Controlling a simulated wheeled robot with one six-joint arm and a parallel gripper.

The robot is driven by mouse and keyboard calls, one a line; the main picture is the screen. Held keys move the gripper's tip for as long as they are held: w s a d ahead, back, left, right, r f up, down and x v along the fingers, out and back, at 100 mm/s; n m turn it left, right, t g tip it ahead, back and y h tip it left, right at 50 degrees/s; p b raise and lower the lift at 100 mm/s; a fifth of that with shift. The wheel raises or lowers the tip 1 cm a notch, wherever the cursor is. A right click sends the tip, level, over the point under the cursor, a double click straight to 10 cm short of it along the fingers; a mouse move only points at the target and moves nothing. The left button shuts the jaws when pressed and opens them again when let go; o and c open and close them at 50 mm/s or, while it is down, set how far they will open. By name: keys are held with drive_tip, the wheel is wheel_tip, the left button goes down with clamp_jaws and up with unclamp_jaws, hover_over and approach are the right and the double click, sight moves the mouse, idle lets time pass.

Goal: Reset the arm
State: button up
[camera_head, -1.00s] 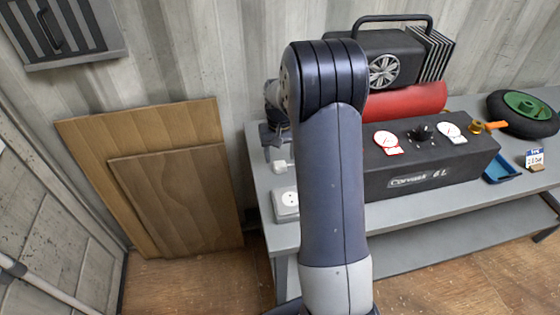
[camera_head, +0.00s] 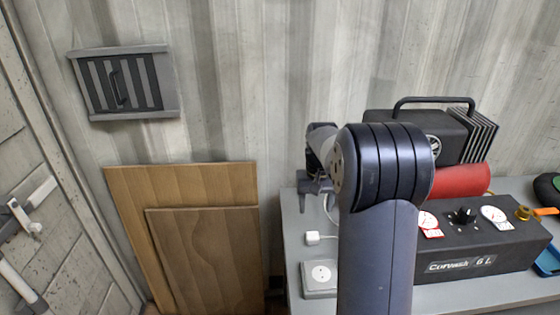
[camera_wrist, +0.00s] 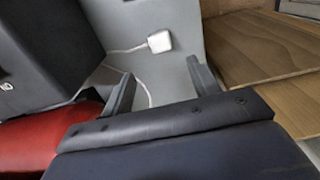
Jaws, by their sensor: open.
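My arm rises in the middle of the head view and bends over at its dark ribbed joint. My gripper (camera_head: 316,186) shows small behind that joint, above the left end of the grey workbench (camera_head: 295,222). In the wrist view my gripper (camera_wrist: 160,88) has its two grey fingers spread apart with nothing between them. Beyond the fingers, a white plug (camera_wrist: 159,41) with a cord lies on the bench top. The plug also shows in the head view (camera_head: 313,238).
The black compressor (camera_head: 478,262) with red tank (camera_head: 462,181) stands on the bench, right of my arm. Wooden boards (camera_head: 205,258) lean against the wall. A slatted vent (camera_head: 124,82) is on the wall.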

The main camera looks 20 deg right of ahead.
sight(313, 235)
wheel_tip(313, 235, down, 12)
drive_tip(key=shift+r, duration=0.25)
idle(0.5)
